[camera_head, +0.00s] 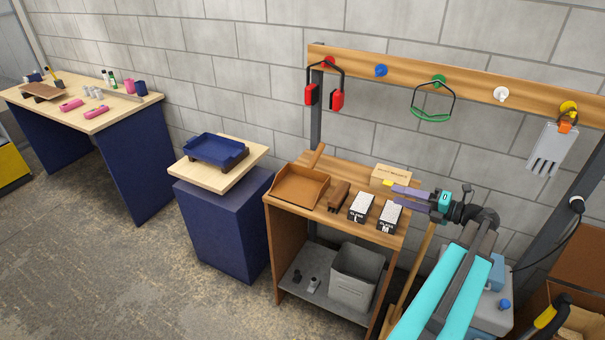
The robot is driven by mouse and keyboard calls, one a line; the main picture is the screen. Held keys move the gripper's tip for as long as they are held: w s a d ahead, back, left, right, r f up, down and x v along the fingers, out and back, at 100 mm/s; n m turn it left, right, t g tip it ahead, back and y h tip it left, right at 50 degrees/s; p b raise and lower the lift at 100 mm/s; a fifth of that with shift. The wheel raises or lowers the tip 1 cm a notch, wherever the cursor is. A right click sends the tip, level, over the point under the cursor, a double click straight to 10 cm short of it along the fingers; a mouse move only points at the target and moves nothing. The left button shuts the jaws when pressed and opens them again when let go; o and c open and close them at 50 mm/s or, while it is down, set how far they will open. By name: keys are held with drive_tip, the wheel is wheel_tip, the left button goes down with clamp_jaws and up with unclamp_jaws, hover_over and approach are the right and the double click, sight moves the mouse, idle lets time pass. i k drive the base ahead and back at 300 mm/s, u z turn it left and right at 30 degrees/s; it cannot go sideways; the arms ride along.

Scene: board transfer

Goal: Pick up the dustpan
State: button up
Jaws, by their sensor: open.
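The dustpan (299,186) is a brown, shallow pan on the left part of the wooden shelf top, with its handle (318,156) pointing up and back toward the wall. My gripper (398,195) is at the right end of the same shelf top, with its two purple fingers pointing left. It is open, and nothing shows between the fingers. It is well to the right of the dustpan and apart from it.
A wooden block (391,175) sits behind. Red earmuffs (337,99) hang above from a peg rail (470,84). A blue tray (215,150) rests on the pedestal at left.

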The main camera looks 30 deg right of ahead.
sight(304, 187)
drive_tip(key=i, duration=1.25)
